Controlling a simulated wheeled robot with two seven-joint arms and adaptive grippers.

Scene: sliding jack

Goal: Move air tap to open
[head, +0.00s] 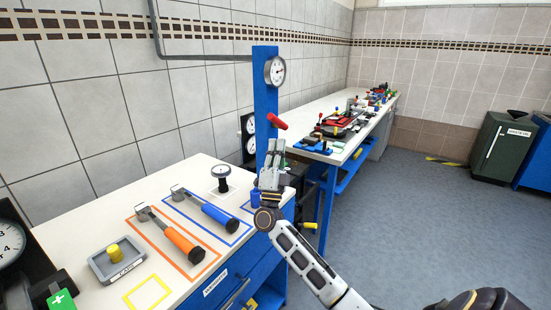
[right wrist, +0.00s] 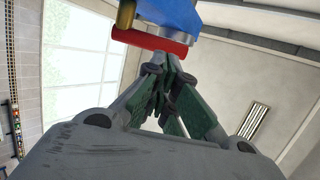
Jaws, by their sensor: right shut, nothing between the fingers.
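The air tap has a red handle (head: 277,122), which slopes down to the right beside the blue post (head: 265,90). In the right wrist view the red handle (right wrist: 150,42) lies across the top, just beyond my fingertips. My right gripper (head: 273,145) is shut and empty, pointing up just below the handle. In the right wrist view its fingertips (right wrist: 162,70) come together close under the handle. I cannot tell whether they touch it. My left gripper is not in view.
A round gauge (head: 275,71) sits on the post above the tap. The near white bench (head: 203,165) holds an orange-handled tool (head: 178,240), a blue-handled tool (head: 213,213) and a grey tray (head: 117,264). A second bench (head: 345,150) stands behind.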

